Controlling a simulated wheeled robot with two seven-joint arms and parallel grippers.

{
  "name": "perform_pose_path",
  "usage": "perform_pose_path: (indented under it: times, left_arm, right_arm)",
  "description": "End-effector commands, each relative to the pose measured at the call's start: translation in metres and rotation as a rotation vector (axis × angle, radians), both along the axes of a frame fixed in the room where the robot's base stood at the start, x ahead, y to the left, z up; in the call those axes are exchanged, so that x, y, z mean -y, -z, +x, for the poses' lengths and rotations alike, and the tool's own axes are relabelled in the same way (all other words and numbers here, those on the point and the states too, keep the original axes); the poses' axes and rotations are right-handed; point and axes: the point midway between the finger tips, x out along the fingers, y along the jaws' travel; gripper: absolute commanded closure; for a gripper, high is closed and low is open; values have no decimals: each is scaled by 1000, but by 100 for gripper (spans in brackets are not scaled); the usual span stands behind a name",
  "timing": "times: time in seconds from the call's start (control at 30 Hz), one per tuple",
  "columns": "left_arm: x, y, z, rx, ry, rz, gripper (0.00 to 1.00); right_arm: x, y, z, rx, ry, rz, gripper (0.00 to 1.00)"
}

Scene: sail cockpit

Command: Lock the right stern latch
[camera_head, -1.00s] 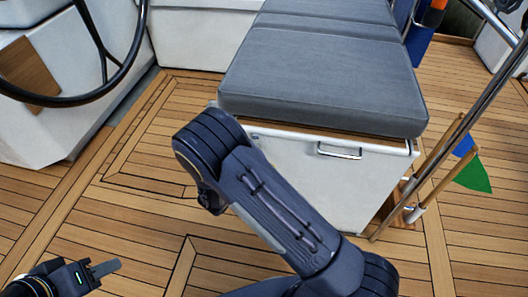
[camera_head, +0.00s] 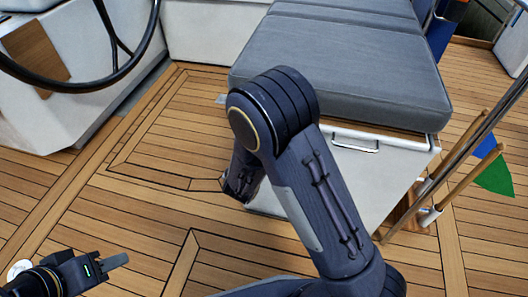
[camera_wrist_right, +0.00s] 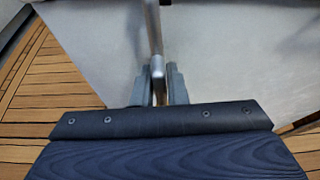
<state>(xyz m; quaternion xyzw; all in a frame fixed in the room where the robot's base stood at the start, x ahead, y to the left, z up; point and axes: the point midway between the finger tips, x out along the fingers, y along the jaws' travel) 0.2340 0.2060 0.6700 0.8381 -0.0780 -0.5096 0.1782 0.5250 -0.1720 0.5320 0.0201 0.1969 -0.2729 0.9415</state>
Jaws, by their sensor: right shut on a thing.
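My right gripper (camera_wrist_right: 157,88) is shut on a thin bent metal bar (camera_wrist_right: 153,35) that stands in front of a pale panel. The bar passes between the two grey fingers. I cannot tell for sure that this bar is the right stern latch, nor whether it is locked. In the head view the right arm's elbow and forearm cover the area in front of the seat locker, and the right fingertips are hidden. My left gripper (camera_head: 115,261) is at the lower left, above the deck, away from the locker. Only one finger shows clearly, and it holds nothing visible.
A white seat locker (camera_head: 395,170) with a grey cushion (camera_head: 340,65) and a metal pull handle (camera_head: 355,142) stands behind my right arm. A steering wheel (camera_head: 105,80) is at the upper left. Flags on poles (camera_head: 495,177) stand at the right.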

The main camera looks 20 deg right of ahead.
Motion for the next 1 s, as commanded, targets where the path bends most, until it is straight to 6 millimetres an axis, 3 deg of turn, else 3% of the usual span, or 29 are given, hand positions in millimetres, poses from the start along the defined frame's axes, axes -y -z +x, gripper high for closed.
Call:
perform_pose_path:
  times: [0.2, 0.73, 0.77, 0.9, 1.0]
  left_arm:
    - [0, 11, 0, 0, 0, 0, 64]
    - [0, 12, 0, 0, 0, 0, 64]
    - [0, 12, 0, 0, 0, 0, 64]
    - [0, 12, 0, 0, 0, 0, 64]
    - [0, 12, 0, 0, 0, 0, 64]
  right_arm:
    - [0, 2, -1, 32, 0, 56, 100]
    - [0, 1, 0, 44, -1, 75, 100]
    - [0, 1, 0, 44, -1, 75, 85]
    - [0, 0, 0, 44, 0, 74, 67]
    - [0, 0, 0, 44, 0, 74, 67]
